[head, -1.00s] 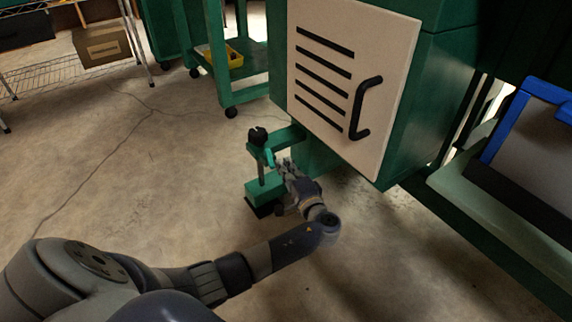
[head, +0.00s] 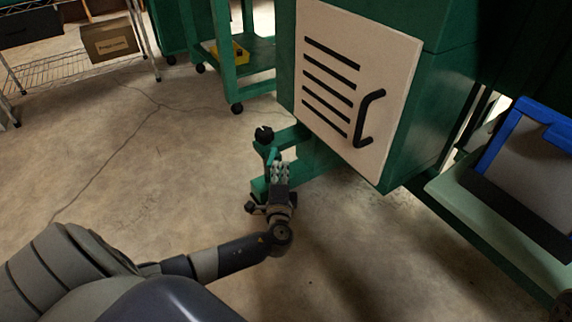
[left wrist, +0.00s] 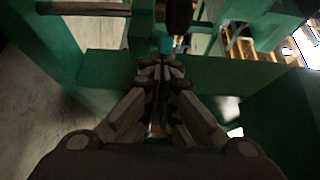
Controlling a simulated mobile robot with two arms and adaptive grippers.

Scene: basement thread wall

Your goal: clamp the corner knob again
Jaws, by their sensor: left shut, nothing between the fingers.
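The black corner knob (head: 264,134) stands on top of a green bracket at the low corner of the green machine. My left gripper (head: 279,165) is just below and to the right of the knob, in front of the bracket, with its fingers pointing up towards it. In the left wrist view the fingers (left wrist: 161,68) come together at the tips with nothing between them. A dark upright part (left wrist: 179,15) shows just beyond the tips; I cannot tell whether it is the knob. My right gripper is not in view.
The machine's cream door (head: 355,85) with a black handle hangs right of the bracket. A green cart (head: 236,75) with a yellow bin stands behind. A blue-edged panel (head: 530,145) is at the right. The concrete floor at left is clear.

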